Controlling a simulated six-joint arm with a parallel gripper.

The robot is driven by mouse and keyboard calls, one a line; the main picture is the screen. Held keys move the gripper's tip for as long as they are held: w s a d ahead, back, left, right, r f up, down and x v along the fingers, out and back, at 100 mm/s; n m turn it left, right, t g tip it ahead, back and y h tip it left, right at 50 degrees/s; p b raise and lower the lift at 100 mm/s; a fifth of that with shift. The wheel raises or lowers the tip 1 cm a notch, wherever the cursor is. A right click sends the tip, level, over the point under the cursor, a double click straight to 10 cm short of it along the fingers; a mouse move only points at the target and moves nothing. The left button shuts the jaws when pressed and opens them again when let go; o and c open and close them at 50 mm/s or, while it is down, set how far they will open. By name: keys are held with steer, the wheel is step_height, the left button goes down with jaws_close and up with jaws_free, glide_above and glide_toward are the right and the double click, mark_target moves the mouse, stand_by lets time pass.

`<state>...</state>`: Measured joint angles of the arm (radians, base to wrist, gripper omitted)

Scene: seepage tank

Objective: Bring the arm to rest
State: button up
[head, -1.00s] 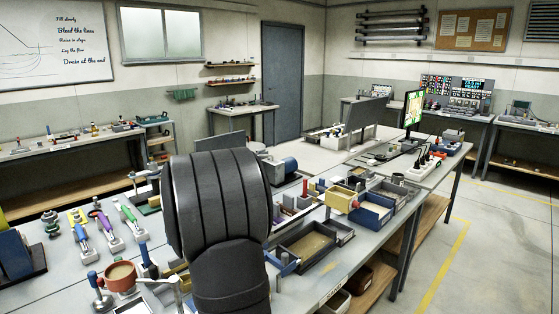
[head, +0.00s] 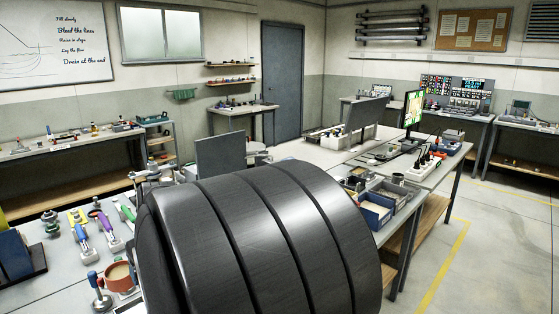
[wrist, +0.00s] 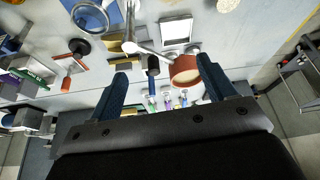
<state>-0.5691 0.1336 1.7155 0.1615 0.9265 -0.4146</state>
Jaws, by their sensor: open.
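My gripper (wrist: 162,80) shows in the wrist view with its two blue fingers spread wide apart. It is open, and no object is held between the fingers. Beyond the fingertips lie a red-brown round cup (wrist: 185,72) and a small blue-handled tool (wrist: 152,72) on the bench; how far they are from the fingers I cannot tell. In the head view my dark arm link fills the lower middle and hides much of the bench; the gripper itself does not show there.
The bench (head: 62,281) carries colored-handled tools (head: 82,232) and the red-brown cup (head: 121,274) at left. Blue-sided trays (head: 378,211) and a monitor (head: 413,109) stand at right. Open floor (head: 490,250) lies beyond the right bench edge.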

steer(key=s+d+f+m, duration=0.1)
steer(key=s+d+f, duration=0.2)
steer(key=s+f, duration=0.7)
steer(key=shift+s+d, duration=0.3)
steer(key=shift+s, duration=0.05)
steer(key=w+a+r, duration=0.2)
steer(key=w+r, duration=0.4)
steer(key=w, duration=0.2)
steer(key=w+a+r+n, duration=0.1)
steer(key=w+a+r, duration=0.1)
steer(key=w+r, duration=0.3)
steer(key=shift+w+r, duration=0.35)
steer(key=shift+w, duration=1.35)
